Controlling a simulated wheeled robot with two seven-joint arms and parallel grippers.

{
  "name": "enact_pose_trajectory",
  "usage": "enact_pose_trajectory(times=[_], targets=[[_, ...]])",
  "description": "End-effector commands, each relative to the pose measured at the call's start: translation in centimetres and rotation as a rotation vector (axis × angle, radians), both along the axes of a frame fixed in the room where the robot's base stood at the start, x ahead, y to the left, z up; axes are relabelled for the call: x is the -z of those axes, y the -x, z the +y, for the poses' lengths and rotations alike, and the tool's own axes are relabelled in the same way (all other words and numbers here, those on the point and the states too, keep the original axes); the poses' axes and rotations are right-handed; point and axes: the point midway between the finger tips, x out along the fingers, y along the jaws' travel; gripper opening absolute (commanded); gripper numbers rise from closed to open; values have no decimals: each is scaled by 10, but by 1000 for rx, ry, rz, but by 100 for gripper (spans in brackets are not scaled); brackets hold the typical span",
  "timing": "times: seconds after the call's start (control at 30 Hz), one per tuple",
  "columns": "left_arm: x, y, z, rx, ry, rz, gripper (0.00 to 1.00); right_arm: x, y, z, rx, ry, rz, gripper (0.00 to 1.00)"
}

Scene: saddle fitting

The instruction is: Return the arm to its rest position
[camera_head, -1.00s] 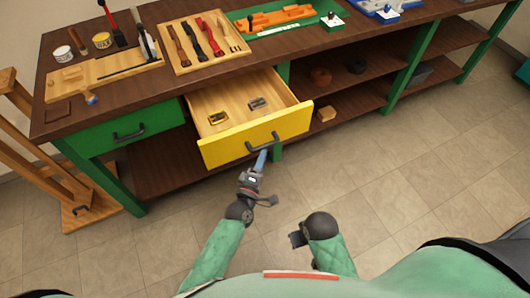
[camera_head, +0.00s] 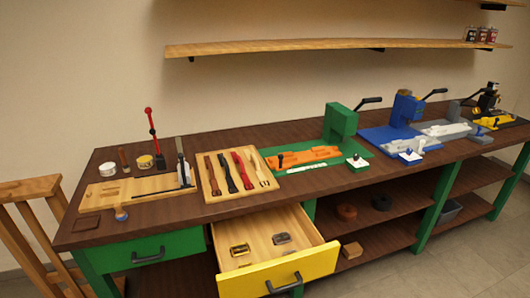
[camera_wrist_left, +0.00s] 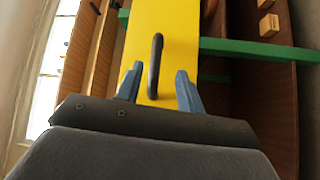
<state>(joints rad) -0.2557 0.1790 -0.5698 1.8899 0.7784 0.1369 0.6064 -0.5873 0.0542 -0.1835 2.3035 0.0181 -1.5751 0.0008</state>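My left gripper (camera_wrist_left: 158,86) shows only in the left wrist view. Its two blue-grey fingers are apart, one on each side of the dark drawer handle (camera_wrist_left: 155,65), with gaps visible between fingers and handle. The handle is on the front of the yellow drawer (camera_wrist_left: 178,30). In the head view the yellow drawer (camera_head: 315,264) stands pulled out under the bench, with its handle (camera_head: 284,287) at the lower edge. Two small metal buckles (camera_head: 240,249) (camera_head: 282,238) lie inside it. My right gripper is in neither current view.
The brown workbench (camera_head: 150,221) carries a tool tray (camera_head: 213,193), a cutting board (camera_head: 108,195) and green and blue presses (camera_head: 341,121) (camera_head: 406,106). A closed green drawer (camera_head: 175,245) is left of the yellow one. A wooden stand (camera_head: 24,238) is at far left. Open shelves lie at right.

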Motion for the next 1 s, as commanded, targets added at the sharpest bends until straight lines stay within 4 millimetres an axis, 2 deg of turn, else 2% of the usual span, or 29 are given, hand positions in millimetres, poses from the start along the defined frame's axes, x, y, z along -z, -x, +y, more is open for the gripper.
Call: enact_pose_trajectory(times=[0.17, 0.3, 0.47, 0.67, 0.8, 1.0], targets=[[24, 12, -21, 118, -181, 38, 38, 0, 0, 0, 0, 0, 0, 36], [44, 29, -38, 258, -387, 58, 38, 0, 0, 0, 0, 0, -1, 36], [59, 45, -39, 411, -642, 68, 38, 0, 0, 0, 0, 0, -1, 36], [69, 57, -12, 562, -954, 101, 38, 0, 0, 0, 0, 1, -1, 36], [73, 69, 23, 651, -1154, 164, 38, 0, 0, 0, 0, 1, -1, 36], [74, 92, 76, 730, -1349, 293, 38, 0, 0, 0, 0, 1, -1, 36]])
